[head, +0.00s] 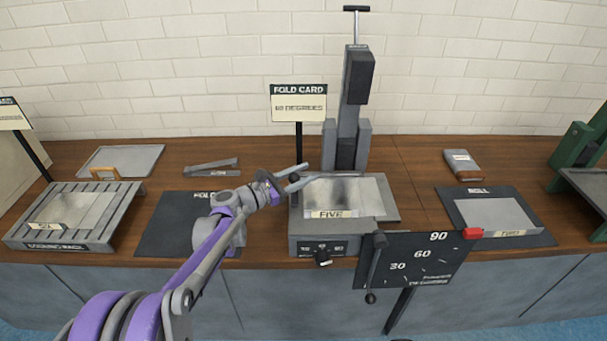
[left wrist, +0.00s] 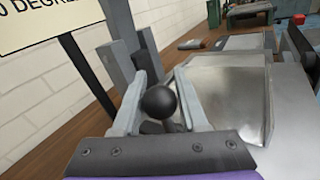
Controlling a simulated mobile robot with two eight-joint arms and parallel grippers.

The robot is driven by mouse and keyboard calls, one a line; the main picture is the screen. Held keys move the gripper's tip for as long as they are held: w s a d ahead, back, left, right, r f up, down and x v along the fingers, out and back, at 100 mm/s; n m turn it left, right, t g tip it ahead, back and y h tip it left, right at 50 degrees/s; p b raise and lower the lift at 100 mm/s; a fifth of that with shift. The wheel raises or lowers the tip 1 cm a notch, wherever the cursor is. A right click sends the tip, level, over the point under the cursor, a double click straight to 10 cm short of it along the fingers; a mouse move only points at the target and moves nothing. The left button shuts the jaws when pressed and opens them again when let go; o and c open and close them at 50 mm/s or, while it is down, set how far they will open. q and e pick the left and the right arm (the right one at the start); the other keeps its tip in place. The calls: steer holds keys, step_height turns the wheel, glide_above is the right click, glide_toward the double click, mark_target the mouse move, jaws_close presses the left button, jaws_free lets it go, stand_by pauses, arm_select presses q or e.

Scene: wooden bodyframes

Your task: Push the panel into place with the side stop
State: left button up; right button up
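A grey metal panel (head: 345,191) lies on the bed of the folding machine (head: 322,231), behind a tag reading FIVE (head: 331,214). It also shows at the right in the left wrist view (left wrist: 228,85). My left gripper (head: 303,176) is at the left end of the machine bed, beside the panel. Its two fingers are apart. A black ball knob (left wrist: 159,102) shows between the fingers in the left wrist view; I cannot tell whether they touch it. I cannot make out the side stop itself. My right gripper is not in view.
A FOLD CARD sign (head: 298,103) stands behind my left gripper. The tall press column (head: 357,90) rises at the back. A dark angle plate (head: 418,259) with a red piece (head: 473,233) is at the front right. A rack (head: 115,212) stands left, a dark mat (head: 524,238) right.

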arm_select(q)
jaws_close()
steer(key=shift+d, duration=0.1)
stand_by(1.0)
